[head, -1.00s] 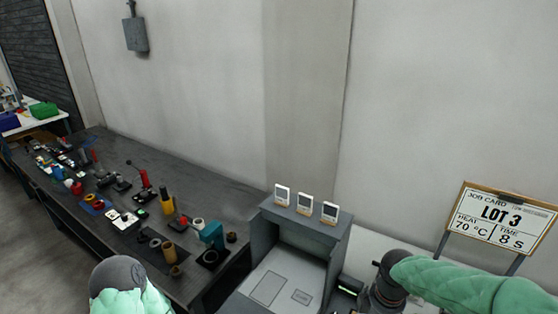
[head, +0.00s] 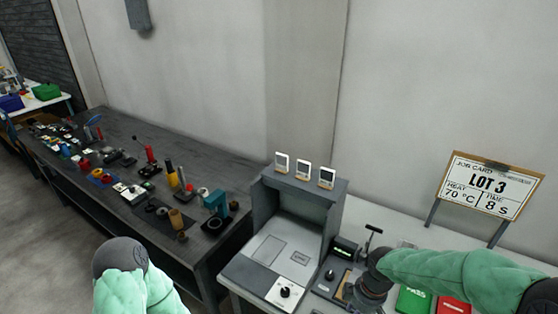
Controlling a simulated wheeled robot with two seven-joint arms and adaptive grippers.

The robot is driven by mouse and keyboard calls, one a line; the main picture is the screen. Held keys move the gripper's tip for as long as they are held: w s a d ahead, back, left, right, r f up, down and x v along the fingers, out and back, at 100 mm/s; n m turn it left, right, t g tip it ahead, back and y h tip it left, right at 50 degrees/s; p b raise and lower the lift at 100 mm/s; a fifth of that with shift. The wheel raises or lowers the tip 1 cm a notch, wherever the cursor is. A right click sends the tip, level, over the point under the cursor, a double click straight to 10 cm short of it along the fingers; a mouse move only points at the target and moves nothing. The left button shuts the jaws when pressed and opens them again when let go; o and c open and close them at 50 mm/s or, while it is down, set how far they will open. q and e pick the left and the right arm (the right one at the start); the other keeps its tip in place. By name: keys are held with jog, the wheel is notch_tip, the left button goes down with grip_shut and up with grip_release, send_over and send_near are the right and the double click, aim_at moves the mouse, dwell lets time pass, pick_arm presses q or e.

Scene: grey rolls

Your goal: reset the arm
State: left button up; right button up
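My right arm, in a green padded sleeve, comes in from the right in the head view. Its dark wrist end hangs over the bench just right of the grey hooded machine (head: 258,232); the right fingers are hidden or too unclear to read. My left arm, also green-sleeved with a dark rounded joint, shows at the bottom left, in front of the long dark bench (head: 190,250). The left gripper is out of view.
Three small white displays (head: 304,170) stand on the machine. A job card (head: 490,184) reads LOT 3, 70 °C, 8 S. Green (head: 413,301) and red (head: 453,305) pads lie at the lower right. Many tools and rolls crowd the dark bench.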

jog(key=s+a+f+m+y+b, duration=0.1)
jog(key=s+a+f+m+b, duration=0.1)
jog(key=f, duration=0.8)
jog(key=s+a+f+m+y+b, duration=0.1)
jog(key=s+a+f+m+b, duration=0.2)
jog(key=f, duration=0.8)
jog(key=s+a+f+m+b, duration=0.3)
jog(key=s+a+f+m, duration=0.3)
jog(key=f, duration=0.5)
jog(key=shift+s+a+m+y, duration=0.2)
jog(key=shift+m+y, duration=0.2)
jog(key=shift+m, duration=0.4)
